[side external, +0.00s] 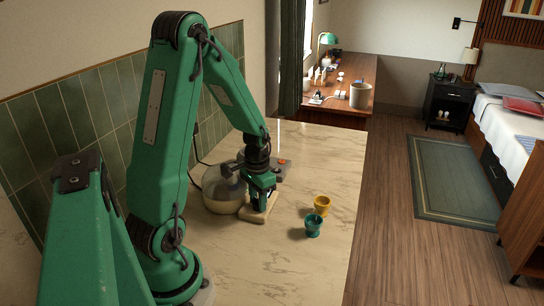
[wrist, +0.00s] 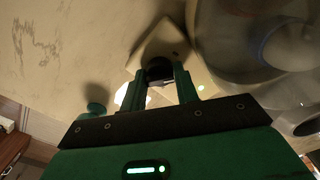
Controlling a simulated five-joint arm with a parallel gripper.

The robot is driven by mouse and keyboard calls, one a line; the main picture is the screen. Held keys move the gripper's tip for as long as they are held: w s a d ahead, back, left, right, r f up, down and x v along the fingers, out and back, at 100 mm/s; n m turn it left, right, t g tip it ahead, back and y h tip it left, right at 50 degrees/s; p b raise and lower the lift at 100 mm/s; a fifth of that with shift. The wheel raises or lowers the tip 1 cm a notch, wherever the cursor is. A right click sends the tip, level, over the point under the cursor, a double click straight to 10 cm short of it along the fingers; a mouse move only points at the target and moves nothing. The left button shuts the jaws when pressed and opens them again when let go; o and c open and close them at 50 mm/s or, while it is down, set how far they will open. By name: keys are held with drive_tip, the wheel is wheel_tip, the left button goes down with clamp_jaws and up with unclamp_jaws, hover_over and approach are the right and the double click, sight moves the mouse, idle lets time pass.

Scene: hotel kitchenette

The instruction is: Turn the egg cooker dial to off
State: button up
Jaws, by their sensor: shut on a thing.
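The egg cooker (side external: 218,203) stands on the marble counter, with a round cream base and a clear dome. A cream control block (side external: 259,215) juts out at its front right. My gripper (side external: 261,194) points down over this block and hides the dial in the side view. In the wrist view my gripper (wrist: 160,85) is shut on the dark round dial (wrist: 158,67), with one green finger on each side. The cream block (wrist: 163,38) shows behind the dial, and the cooker's rounded body (wrist: 225,30) is to the right. The dial's marking cannot be read.
A teal egg cup (side external: 313,226) and a yellow egg cup (side external: 322,205) stand to the right of the block. A grey appliance with an orange spot (side external: 282,162) sits behind my gripper. The counter's front right (side external: 290,270) is clear; its edge drops to the wooden floor.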

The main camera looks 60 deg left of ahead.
drive_tip(key=n, duration=0.6)
drive_tip(key=shift+n, duration=0.4)
drive_tip(key=o, duration=1)
drive_tip(key=shift+r, duration=0.1)
drive_tip(key=shift+r, duration=3.8)
